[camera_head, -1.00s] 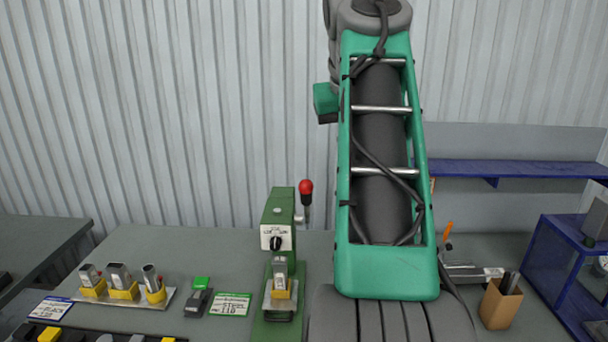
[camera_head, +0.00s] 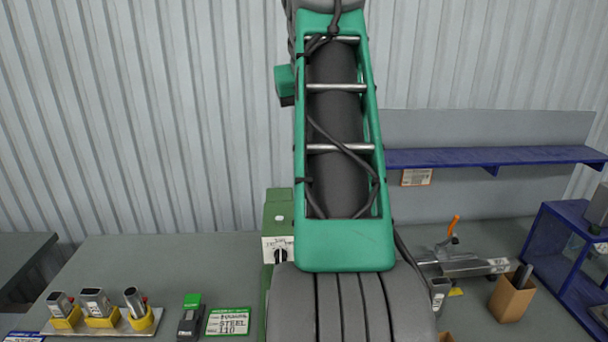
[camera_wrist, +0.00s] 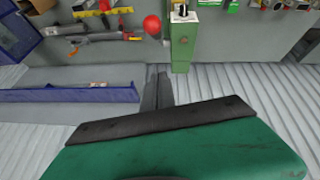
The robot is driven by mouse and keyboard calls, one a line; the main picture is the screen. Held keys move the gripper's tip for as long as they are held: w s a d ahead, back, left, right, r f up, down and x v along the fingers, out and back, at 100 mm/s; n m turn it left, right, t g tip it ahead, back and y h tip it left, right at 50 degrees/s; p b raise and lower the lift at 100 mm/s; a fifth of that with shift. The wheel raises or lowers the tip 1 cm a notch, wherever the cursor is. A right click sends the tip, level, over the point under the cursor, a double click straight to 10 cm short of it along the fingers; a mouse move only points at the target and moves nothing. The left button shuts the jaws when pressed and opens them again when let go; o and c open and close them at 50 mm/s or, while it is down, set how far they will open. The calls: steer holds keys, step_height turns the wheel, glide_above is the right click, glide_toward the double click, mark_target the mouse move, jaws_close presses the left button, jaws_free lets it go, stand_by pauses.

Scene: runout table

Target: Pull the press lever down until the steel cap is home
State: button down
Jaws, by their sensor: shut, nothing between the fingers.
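The green press (camera_head: 278,212) stands on the bench, partly behind my arm in the head view. Its white dial plate (camera_head: 278,249) shows; the lever, steel cap and yellow seat are hidden there. In the wrist view the press (camera_wrist: 183,48) stands upper centre, with the red ball knob (camera_wrist: 152,25) of its lever just left of it. My gripper (camera_wrist: 158,76) shows there as dark fingers, shut and empty, below the knob in the picture and apart from it. In the head view my gripper is hidden.
Several metal pieces in yellow holders (camera_head: 101,318) stand left, beside a green label card (camera_head: 228,321). Right are an orange-handled clamp (camera_head: 453,240), a cardboard box (camera_head: 511,297) and a blue rack (camera_head: 566,250). A blue shelf (camera_head: 500,156) is behind.

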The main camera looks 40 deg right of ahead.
steer(key=b+x, duration=0.1)
steer(key=x, duration=0.2)
steer(key=b+x, duration=0.1)
steer(key=x, duration=0.3)
steer(key=b+x, duration=0.2)
steer(key=x, duration=0.1)
steer(key=shift+s+a+f, duration=0.1)
steer(key=shift+s+f, duration=0.05)
steer(key=shift+f, duration=0.4)
steer(key=shift+s+a+f+b, duration=0.25)
steer(key=shift+s+b, duration=0.05)
steer(key=shift+s, duration=0.2)
steer(key=shift+s+a+f+b, duration=0.25)
steer(key=shift+s, duration=0.25)
steer(key=shift+s+a+f, duration=0.15)
steer(key=shift+s+a, duration=0.05)
steer(key=shift+s, duration=0.1)
steer(key=shift+w+d, duration=0.1)
